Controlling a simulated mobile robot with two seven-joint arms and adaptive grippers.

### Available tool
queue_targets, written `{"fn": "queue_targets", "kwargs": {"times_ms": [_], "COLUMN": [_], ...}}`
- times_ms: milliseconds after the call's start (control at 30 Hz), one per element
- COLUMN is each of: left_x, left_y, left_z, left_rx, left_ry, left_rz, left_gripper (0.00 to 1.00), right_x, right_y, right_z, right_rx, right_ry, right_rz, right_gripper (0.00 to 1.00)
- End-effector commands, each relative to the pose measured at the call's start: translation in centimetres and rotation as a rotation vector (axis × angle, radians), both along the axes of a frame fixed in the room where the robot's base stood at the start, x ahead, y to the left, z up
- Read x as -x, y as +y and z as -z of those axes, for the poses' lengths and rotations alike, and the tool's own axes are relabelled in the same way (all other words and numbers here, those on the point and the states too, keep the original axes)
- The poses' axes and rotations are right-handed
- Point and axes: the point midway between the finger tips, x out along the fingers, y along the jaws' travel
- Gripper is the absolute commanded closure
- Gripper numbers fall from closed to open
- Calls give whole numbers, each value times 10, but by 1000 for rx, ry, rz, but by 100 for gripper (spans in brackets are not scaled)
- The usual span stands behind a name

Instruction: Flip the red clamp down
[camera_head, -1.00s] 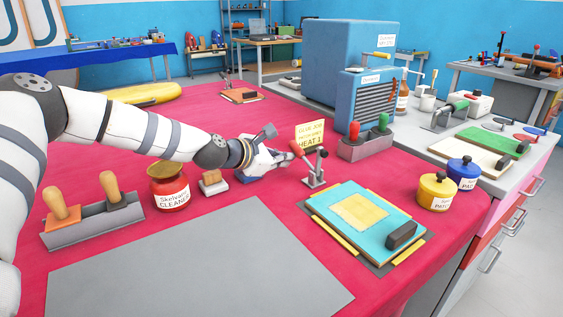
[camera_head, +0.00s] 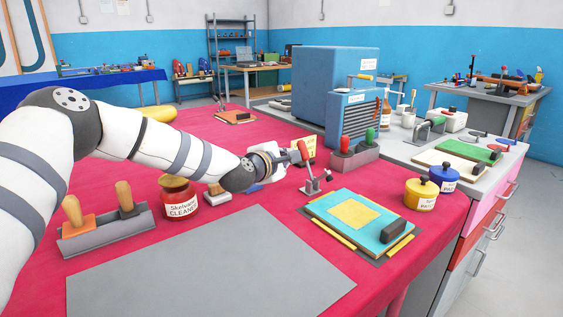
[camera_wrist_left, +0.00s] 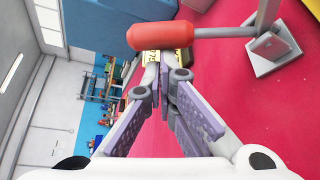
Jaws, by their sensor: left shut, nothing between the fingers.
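The clamp's red handle (camera_head: 303,151) stands steeply up from its small grey metal base (camera_head: 314,189), with a dark tip low on the right. My left gripper (camera_head: 288,157) is shut and empty, just left of the handle and close to it; I cannot tell whether they touch. In the left wrist view the red handle (camera_wrist_left: 160,36) lies across just beyond the closed fingertips (camera_wrist_left: 165,72). Its grey rod runs right to the clamp base (camera_wrist_left: 272,48). My right gripper is not in view.
A teal board with a yellow patch (camera_head: 338,206) lies right of the clamp. A yellow card (camera_head: 311,143) and blue machine (camera_head: 352,118) stand behind. A red cleaner jar (camera_head: 178,203) and grey mat (camera_head: 200,268) are left and in front. Yellow and blue pots stand at right.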

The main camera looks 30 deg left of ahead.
Motion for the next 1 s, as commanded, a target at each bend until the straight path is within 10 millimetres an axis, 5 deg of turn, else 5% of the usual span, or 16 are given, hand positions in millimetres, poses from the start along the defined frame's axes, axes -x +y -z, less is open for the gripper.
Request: {"fn": "queue_targets", "kwargs": {"times_ms": [500, 1000], "left_x": [11, 18], "left_y": [-27, -44], "left_z": [-19, -23], "left_rx": [-431, -665], "left_ry": [-177, -274], "left_rz": [2, 1], "left_gripper": [100, 100], "right_x": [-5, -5], "right_y": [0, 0], "right_z": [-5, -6], "right_rx": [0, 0], "right_ry": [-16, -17], "right_rz": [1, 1], "right_gripper": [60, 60]}}
